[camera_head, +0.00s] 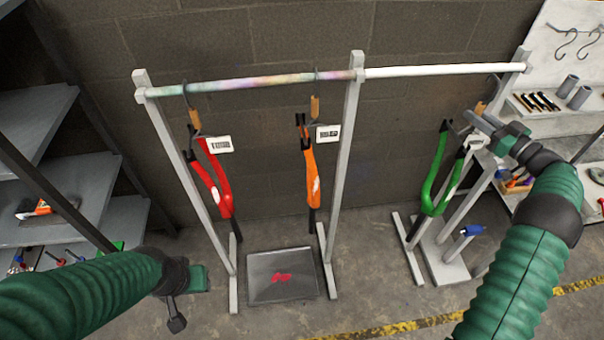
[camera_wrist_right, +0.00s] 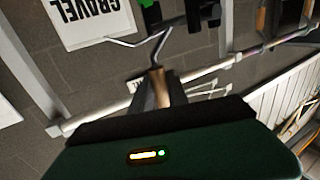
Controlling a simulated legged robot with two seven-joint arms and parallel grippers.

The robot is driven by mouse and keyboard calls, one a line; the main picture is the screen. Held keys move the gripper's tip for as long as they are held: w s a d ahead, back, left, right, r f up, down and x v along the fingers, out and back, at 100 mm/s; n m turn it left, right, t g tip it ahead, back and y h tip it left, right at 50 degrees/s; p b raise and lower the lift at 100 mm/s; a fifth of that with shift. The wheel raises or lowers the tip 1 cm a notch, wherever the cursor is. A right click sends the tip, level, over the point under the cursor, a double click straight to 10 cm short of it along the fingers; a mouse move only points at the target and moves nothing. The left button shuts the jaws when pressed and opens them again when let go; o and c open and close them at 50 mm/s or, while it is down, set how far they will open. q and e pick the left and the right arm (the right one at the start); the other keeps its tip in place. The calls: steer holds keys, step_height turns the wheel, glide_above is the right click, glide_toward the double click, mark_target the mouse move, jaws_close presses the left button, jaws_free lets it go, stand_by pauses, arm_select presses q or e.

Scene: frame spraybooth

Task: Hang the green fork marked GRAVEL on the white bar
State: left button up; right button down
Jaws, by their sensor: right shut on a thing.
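The green fork (camera_head: 430,185) hangs below my right gripper (camera_head: 482,118), beside the right post of the rack. My right gripper is shut on the tan grip of its hook (camera_wrist_right: 158,88). The white tag marked GRAVEL (camera_wrist_right: 88,18) shows upside down in the right wrist view, with the bent hook wire (camera_wrist_right: 150,45) beside it. The white bar (camera_head: 445,70) is the right part of the rail and is bare. In the head view the gripper is below the bar's right end. My left gripper (camera_head: 186,290) is low at the left, seemingly empty; its jaws are unclear.
A red fork (camera_head: 215,185) and an orange fork (camera_head: 311,175) hang by hooks from the paint-stained bar (camera_head: 240,83). A grey mat (camera_head: 262,292) lies below. Grey shelves (camera_head: 85,190) stand left; a tool shelf (camera_head: 550,125) stands right. Space under the white bar's left half is clear.

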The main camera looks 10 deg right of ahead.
arm_select(q)
steer(key=shift+r, duration=0.1)
arm_select(e)
steer(key=w, duration=0.5)
steer(key=shift+w, duration=0.35)
steer(key=shift+a+r, duration=0.1)
stand_by(0.4)
